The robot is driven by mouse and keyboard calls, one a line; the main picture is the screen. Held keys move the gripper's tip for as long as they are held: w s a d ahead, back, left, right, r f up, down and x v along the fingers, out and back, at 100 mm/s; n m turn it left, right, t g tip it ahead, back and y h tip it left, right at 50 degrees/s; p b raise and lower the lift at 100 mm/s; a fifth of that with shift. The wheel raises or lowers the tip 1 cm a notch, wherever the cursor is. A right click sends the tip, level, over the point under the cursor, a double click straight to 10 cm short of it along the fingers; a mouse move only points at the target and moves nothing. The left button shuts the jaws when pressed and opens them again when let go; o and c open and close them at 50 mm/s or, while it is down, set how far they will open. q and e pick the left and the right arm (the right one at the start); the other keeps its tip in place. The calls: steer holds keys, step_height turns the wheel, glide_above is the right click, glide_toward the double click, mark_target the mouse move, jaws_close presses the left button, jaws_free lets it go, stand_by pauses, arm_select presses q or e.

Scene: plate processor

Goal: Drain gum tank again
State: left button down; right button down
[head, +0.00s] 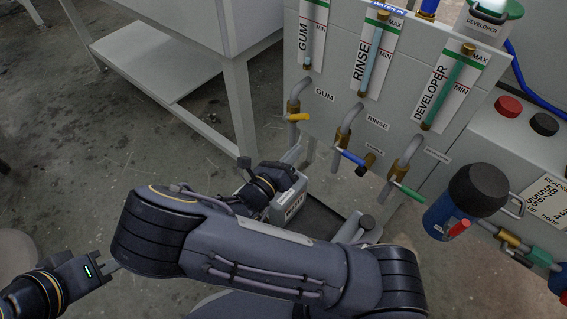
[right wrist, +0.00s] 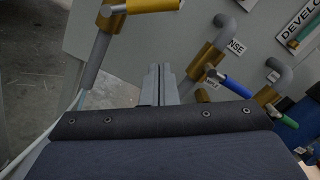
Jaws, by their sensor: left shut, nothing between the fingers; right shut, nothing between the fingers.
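The gum valve (head: 293,108) is a brass valve on a bent grey pipe under the GUM gauge (head: 312,35), with a yellow handle (head: 298,117) pointing sideways to the right. In the right wrist view the gum handle (right wrist: 150,5) is large at the top left. My right gripper (head: 291,156) is shut and empty, below the gum valve and apart from its handle. Its fingers (right wrist: 160,82) show in the right wrist view. My left gripper (head: 108,266) is shut at the lower left, far from the panel. The gum level is too small to read.
The rinse valve's blue handle (head: 352,159) and the developer valve's green handle (head: 408,190) are to the right of the gum valve. A blue cylinder with a black cap (head: 445,213) is at the right. A grey table (head: 165,68) stands at the back left.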

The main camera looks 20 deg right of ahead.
mark_target(296, 117)
steer(key=shift+w+d+r+b, duration=0.1)
steer(key=shift+w+d+r, duration=0.3)
steer(key=shift+w+r, duration=0.25)
steer(key=shift+w+d+r+b, duration=0.1)
steer(key=shift+w+d+r, duration=0.35)
steer(key=shift+w, duration=0.3)
steer(key=shift+w+d+r+b, duration=0.1)
steer(key=shift+w+d+r, duration=0.25)
steer(key=shift+w+r, duration=0.3)
steer(key=shift+w+r+n, duration=0.15)
steer(key=shift+r+n, duration=0.2)
steer(key=shift+n, duration=0.45)
steer(key=r+n, duration=0.1)
steer(key=n, duration=0.1)
steer(key=w+a+r+n+p, duration=0.1)
steer(key=n, duration=0.1)
steer(key=w+r+n+p, duration=0.1)
steer(key=n, duration=0.2)
steer(key=shift+w+a+r, duration=0.1)
steer(key=shift+w+a, duration=0.15)
steer(key=shift+a, duration=0.05)
